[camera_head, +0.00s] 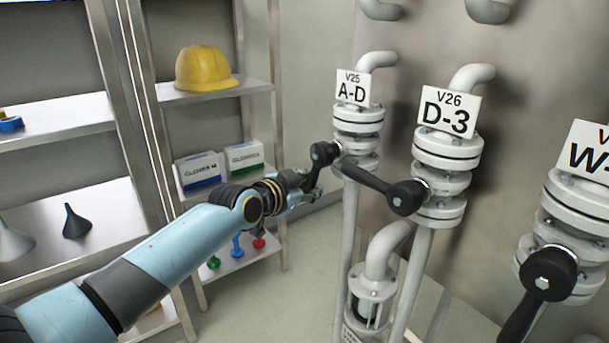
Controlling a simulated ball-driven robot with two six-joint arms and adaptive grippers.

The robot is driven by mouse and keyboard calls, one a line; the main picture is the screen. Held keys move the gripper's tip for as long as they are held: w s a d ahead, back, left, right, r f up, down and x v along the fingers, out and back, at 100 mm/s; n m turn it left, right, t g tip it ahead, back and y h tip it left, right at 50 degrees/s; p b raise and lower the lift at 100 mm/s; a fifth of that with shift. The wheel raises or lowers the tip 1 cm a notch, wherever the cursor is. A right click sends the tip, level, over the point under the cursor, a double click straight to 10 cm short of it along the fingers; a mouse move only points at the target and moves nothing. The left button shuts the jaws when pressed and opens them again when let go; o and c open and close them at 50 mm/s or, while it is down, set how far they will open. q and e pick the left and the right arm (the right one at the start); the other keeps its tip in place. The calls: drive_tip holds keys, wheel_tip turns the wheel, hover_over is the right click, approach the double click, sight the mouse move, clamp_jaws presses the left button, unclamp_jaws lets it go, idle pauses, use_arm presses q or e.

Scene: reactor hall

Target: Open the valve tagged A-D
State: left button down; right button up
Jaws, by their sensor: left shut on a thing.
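The valve tagged A-D (359,128) is a white flanged valve on a vertical pipe against the back wall. Its white tag (353,88) reads V25 A-D. The black handle of the A-D valve (325,153) has its hub on the valve's left side, and its lever points downward. My left gripper (312,183) is shut on this lever, just below the hub; the jaws partly hide the lever's lower end. My right gripper is not in view.
The valve tagged V26 D-3 (446,151) stands just right; its black lever (368,180) reaches left, close to the A-D valve. A third valve (582,220) is at the right edge. Shelves on the left hold a yellow helmet (203,69), boxes (244,157) and funnels (76,221).

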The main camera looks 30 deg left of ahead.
use_arm(q)
drive_tip(key=shift+s+d+f+n+g, duration=0.25)
drive_tip(key=shift+d+n+g, duration=0.05)
drive_tip(key=shift+d+n, duration=0.1)
drive_tip(key=d+n, duration=0.1)
drive_tip(key=h+p, duration=0.1)
drive_tip(key=s+d+n+g+h, duration=0.1)
drive_tip(key=shift+s+d+f+n, duration=0.1)
drive_tip(key=shift+d+f+n, duration=0.2)
drive_tip(key=shift+d+f, duration=0.1)
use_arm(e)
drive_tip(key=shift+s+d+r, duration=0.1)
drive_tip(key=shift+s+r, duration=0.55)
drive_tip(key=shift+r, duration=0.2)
use_arm(q)
drive_tip(key=c, duration=1.6)
unclamp_jaws()
drive_tip(key=shift+c, duration=0.2)
drive_tip(key=o, duration=0.5)
drive_tip(key=shift+r, duration=0.2)
drive_tip(key=shift+a, duration=0.1)
